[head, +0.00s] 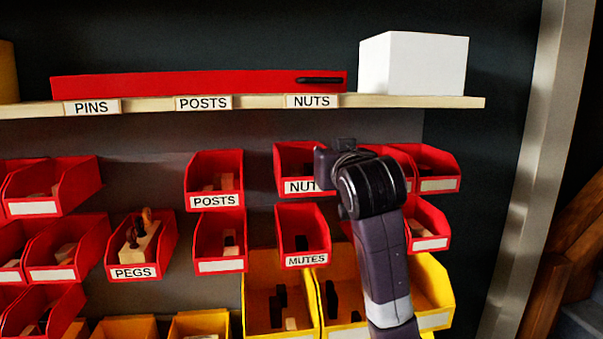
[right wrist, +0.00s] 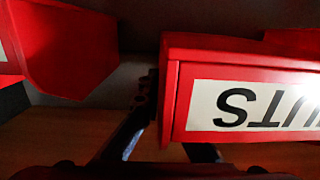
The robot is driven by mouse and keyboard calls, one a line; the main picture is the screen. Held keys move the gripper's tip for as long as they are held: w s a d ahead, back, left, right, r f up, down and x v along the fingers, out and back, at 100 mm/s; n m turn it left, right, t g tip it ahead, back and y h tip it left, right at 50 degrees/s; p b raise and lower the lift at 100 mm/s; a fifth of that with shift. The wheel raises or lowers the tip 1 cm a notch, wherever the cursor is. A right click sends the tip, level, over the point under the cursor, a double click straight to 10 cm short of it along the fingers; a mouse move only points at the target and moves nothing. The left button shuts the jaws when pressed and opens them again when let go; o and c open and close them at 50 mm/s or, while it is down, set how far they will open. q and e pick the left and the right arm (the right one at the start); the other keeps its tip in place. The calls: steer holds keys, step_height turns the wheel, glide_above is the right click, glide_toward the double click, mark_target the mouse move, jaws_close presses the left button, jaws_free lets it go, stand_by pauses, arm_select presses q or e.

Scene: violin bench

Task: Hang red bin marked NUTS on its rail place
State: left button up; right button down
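The red bin marked NUTS (head: 293,160) is in the upper row in the head view, below the shelf label NUTS. My right gripper (right wrist: 165,110) is at the bin's side wall: one finger is outside, against the wall, and the other goes behind the front. The fingers slant together and look shut on the wall; the tips are partly hidden. The rail behind the bin is hidden. My left gripper is out of view.
The POSTS bin (head: 214,180) is to the left with a gap between. The MUTES bin (head: 303,235) is just below. Red bins (head: 437,168) are close on the right. A wooden shelf (head: 270,103) above bears a long red case and a white box (head: 413,64).

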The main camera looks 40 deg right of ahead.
steer(key=shift+x, duration=1.05)
stand_by(0.7)
steer(key=shift+f+b, duration=0.45)
steer(key=shift+f, duration=0.45)
stand_by(0.5)
steer(key=c, duration=2.1)
jaws_free()
steer(key=v, duration=1)
steer(key=shift+s+a+r, duration=0.15)
steer(key=shift+s, duration=0.1)
steer(key=shift+s+a, duration=0.35)
steer(key=shift+s, duration=0.3)
